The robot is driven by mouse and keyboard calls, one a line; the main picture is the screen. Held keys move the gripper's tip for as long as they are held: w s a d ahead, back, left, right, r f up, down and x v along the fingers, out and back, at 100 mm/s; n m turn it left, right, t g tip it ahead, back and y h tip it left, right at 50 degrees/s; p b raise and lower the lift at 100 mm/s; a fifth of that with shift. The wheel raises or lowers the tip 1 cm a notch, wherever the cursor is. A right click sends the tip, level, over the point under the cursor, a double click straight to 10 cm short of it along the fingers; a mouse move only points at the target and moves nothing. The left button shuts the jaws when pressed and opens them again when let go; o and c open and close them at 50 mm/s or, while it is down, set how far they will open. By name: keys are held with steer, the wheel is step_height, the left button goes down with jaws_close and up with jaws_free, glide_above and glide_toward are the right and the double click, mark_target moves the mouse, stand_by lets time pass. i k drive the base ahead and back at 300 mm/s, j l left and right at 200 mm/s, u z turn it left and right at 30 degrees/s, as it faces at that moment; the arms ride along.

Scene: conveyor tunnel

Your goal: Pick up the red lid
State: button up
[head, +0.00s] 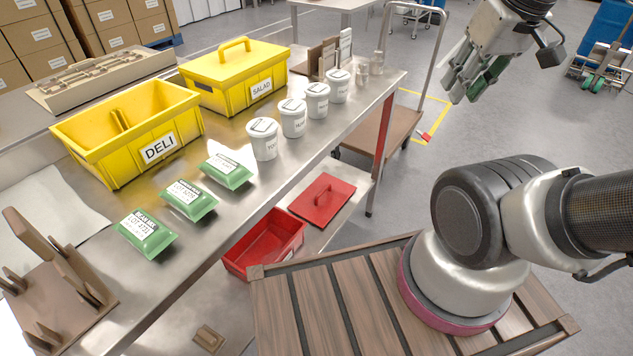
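The red lid (330,196) is a flat panel with a raised red handle. It lies flat on a low surface beneath and beside the right edge of the steel table. An open red bin (238,268) stands just in front of it, to its lower left. My gripper (462,92) is raised at the upper right, far from the lid and above the floor. It has grey fingers with dark green pads. I see nothing held in it, but its angle hides whether the fingers are apart.
The steel table (225,215) carries an open yellow DELI bin (90,150), a lidded yellow SALAD bin (215,95), green packs (147,243) and several white tubs (264,148). A brown-decked cart (375,130) stands behind the lid. The grey floor to its right is open.

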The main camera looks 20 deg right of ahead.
mark_target(320, 200)
steer(key=i+l+u, duration=0.1)
steer(key=l, duration=0.25)
steer(key=i+l+u, duration=0.1)
steer(key=l, duration=0.25)
steer(key=i+l+u, duration=0.1)
steer(key=i+l, duration=0.15)
steer(key=l, duration=0.15)
steer(key=i+l+u, duration=0.1)
steer(key=l, duration=0.3)
steer(key=i+l+u, duration=0.1)
steer(key=l, duration=0.3)
steer(key=k+l+u, duration=0.1)
steer(key=l, duration=0.35)
steer(key=k+l+u, duration=0.1)
steer(key=l, duration=0.3)
steer(key=k+l+u, duration=0.1)
steer(key=l, duration=0.35)
steer(key=k+l, duration=0.3)
steer(key=k+u, duration=0.05)
steer(key=k, duration=0.05)
